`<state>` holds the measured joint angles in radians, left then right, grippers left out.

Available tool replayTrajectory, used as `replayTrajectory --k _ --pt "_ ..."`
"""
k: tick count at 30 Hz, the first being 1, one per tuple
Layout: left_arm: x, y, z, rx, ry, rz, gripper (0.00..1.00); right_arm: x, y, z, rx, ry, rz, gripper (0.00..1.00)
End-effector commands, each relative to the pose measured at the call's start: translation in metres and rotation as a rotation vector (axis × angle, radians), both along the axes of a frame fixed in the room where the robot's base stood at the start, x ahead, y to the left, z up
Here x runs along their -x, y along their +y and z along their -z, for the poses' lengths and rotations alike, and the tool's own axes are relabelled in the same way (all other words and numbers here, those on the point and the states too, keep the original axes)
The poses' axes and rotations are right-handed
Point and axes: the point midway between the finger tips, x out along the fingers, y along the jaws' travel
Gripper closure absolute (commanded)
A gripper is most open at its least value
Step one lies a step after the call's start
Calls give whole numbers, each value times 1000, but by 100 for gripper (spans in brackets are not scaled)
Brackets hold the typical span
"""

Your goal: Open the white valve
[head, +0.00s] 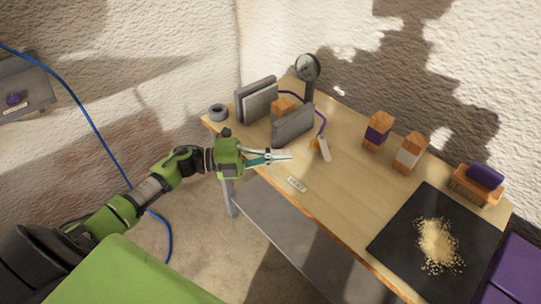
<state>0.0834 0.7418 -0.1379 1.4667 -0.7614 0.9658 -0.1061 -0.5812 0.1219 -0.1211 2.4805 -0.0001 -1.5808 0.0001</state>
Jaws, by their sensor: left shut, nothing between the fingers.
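A small white piece with a yellow part (323,149) lies near the middle of the table, by the end of a purple hose. It looks like the white valve, but it is too small to tell its setting. My left gripper (287,156) is shut and empty over the table's left front edge. Its fingers point right, towards the white piece, with a small gap between them. My right gripper is not in view.
Grey upright plates (293,125) and a dial gauge (308,68) stand behind my left gripper. Banded wooden blocks (377,131), a purple-topped brush (478,183) and a black mat (398,240) with shavings occupy the right. The table's middle front is mostly clear.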

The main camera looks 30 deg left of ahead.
Motion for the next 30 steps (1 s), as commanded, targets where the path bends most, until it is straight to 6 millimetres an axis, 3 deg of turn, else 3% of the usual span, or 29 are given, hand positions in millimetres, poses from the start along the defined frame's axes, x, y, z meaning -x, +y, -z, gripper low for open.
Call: replayTrajectory --k 6,12,30 --pt "-25 -39 -1 3 -3 1 100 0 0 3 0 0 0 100" --pt "-39 -59 0 1 0 0 100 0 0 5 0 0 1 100" --pt "-42 -65 0 1 1 -4 100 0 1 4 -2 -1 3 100"
